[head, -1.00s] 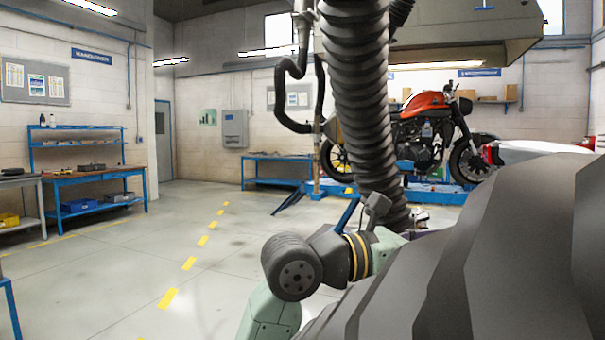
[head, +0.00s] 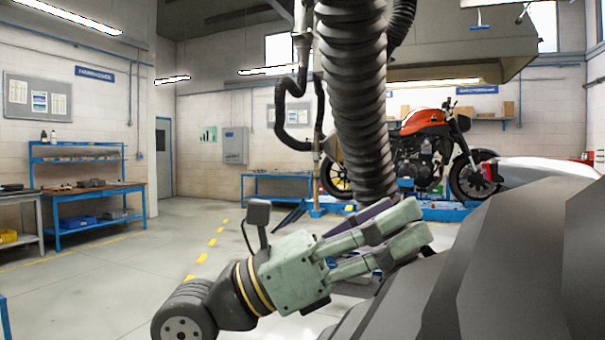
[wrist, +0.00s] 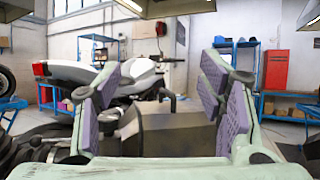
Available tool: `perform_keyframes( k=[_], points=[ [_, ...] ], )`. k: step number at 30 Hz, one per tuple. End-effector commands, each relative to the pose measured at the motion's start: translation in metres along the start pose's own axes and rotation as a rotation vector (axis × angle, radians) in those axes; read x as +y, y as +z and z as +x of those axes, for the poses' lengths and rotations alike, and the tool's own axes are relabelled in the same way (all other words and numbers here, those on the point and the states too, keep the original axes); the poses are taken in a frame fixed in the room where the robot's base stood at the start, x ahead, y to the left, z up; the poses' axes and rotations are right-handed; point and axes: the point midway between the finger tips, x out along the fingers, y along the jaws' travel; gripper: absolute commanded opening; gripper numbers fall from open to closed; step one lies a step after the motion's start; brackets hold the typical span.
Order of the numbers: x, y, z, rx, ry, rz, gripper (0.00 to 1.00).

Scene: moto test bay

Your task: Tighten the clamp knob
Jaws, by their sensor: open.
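My gripper (head: 417,222) is pale green and points up and to the right in the head view, in front of a large dark ribbed hose. In the wrist view my gripper (wrist: 160,90) shows its two fingers with purple pads spread wide apart, with nothing held between them. I cannot make out the clamp knob in either view. A white motorcycle (wrist: 140,75) with a red tail light stands beyond the fingers in the wrist view. Its white tail (head: 545,168) shows at the right in the head view.
The ribbed hose (head: 352,100) hangs close before the head camera. A dark faceted shape (head: 500,270) fills the lower right. An orange motorcycle (head: 425,150) stands on a blue lift behind. A blue workbench (head: 95,190) is at left. The floor at left is clear.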

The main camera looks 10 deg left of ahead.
Motion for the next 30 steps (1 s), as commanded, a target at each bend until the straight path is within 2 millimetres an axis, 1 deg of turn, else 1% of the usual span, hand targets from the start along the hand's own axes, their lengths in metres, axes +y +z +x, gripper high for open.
perform_keyframes(
  k=[1, 9, 15, 21, 30],
  points=[
    [-0.005, 0.008, -0.004, -0.031, -0.01, -0.005, 0.63],
    [-0.035, 0.046, -0.028, -0.192, -0.077, -0.036, 0.63],
    [-0.053, 0.069, -0.047, -0.293, -0.119, -0.058, 0.63],
    [-0.063, 0.081, -0.058, -0.35, -0.142, -0.07, 0.63],
    [-0.065, 0.084, -0.061, -0.364, -0.148, -0.074, 0.63]
  ],
)
